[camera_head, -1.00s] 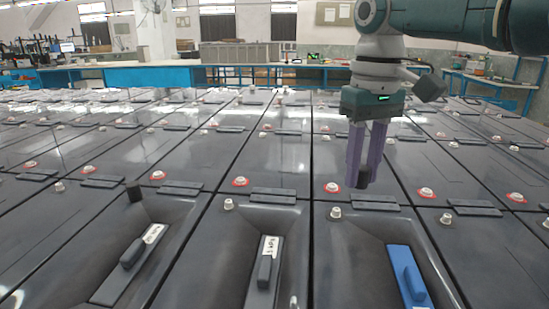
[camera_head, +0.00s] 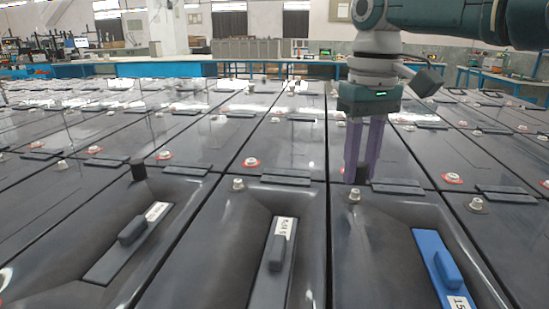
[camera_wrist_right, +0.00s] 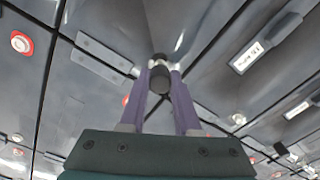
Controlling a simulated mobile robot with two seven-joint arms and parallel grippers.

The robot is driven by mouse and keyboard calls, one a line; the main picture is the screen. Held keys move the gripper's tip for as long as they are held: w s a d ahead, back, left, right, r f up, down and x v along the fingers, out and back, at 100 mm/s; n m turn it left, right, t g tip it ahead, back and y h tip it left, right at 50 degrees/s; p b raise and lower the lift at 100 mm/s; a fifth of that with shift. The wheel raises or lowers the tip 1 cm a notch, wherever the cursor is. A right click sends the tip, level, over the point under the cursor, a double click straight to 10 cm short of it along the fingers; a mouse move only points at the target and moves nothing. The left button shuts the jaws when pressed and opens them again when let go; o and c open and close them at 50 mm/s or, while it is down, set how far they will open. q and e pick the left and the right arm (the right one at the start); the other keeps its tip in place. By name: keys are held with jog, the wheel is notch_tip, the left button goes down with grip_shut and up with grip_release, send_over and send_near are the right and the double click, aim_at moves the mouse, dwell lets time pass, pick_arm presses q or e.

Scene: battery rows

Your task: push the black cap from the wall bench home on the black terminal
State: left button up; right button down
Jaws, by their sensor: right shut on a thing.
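My right gripper (camera_head: 364,172) is shut on a black cap (camera_head: 362,175). In the right wrist view the cap (camera_wrist_right: 160,79) shows as a dark round end between the purple fingers (camera_wrist_right: 160,85). In the head view a bare metal terminal with a dark base (camera_head: 355,195) lies just below the cap. The cap looks apart from it and above it; the exact gap is hard to tell. A metal terminal (camera_wrist_right: 239,119) also shows in the wrist view, to the right of the cap. My left gripper is not in view.
Rows of dark battery cases fill the floor. Another black cap (camera_head: 138,169) stands on a case to the left. A blue handle piece (camera_head: 445,268) lies in a recess in front. A red-ringed terminal (camera_head: 251,162) is further left. Blue benches (camera_head: 180,69) stand at the back.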

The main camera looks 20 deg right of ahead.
dwell(0.7)
jog(key=shift+p, duration=0.3)
jog(key=shift+p, duration=0.4)
jog(key=shift+f, duration=0.1)
dwell(0.7)
jog(key=shift+f+b, duration=0.45)
jog(key=shift+f, duration=0.2)
dwell(0.3)
jog(key=shift+f, duration=0.3)
dwell(0.5)
